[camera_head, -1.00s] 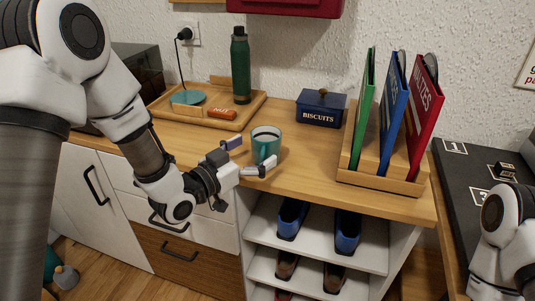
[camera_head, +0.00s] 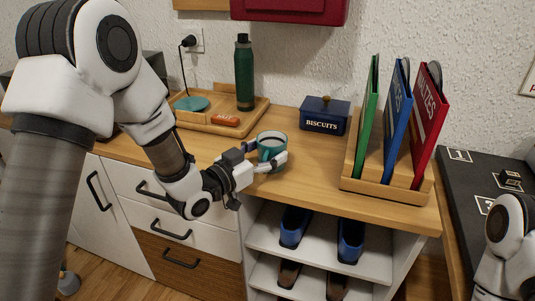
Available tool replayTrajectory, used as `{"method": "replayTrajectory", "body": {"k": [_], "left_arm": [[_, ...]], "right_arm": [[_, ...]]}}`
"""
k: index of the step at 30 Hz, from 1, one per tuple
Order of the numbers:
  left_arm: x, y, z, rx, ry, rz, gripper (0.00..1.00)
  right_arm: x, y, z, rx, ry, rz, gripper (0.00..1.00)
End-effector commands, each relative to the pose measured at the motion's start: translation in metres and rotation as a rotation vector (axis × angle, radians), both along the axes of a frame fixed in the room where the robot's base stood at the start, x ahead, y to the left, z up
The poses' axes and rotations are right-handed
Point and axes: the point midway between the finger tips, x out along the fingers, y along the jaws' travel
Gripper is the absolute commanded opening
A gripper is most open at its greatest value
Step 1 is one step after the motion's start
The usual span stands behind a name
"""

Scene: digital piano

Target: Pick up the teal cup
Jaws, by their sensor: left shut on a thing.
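The lower part of the cup is partly hidden by the gripper. Whether the cup's base touches the cabinet top cannot be told. My right arm shows at the lower right edge, but its gripper is out of view.
A wooden tray (camera_head: 262,103) behind left holds a green bottle (camera_head: 244,75), a teal disc (camera_head: 191,103) and an orange bar (camera_head: 226,120). A blue biscuits tin (camera_head: 324,116) stands behind right. A wooden rack (camera_head: 387,190) with upright folders stands right. Shoes sit on shelves below.

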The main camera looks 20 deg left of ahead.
Motion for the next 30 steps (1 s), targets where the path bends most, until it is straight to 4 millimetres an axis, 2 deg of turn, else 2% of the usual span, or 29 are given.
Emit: {"method": "replayTrajectory", "body": {"k": [9,16,24,30], "left_arm": [[-0.001,0.002,0.038,-0.002,-0.002,0.002,0.24],[-0.037,0.042,0.041,-0.013,-0.001,0.007,0.24],[-0.081,0.09,0.05,-0.013,-0.003,0.007,0.24],[-0.1,0.11,0.052,-0.007,0.0,0.007,0.24]], "right_arm": [[0.0,0.0,0.011,0.0,0.0,0.0,0.85],[0.0,0.0,0.014,0.0,0.0,0.0,0.85],[0.0,0.0,0.029,0.0,0.0,0.0,0.85],[0.0,0.0,0.041,0.0,0.0,0.0,0.85]]}}
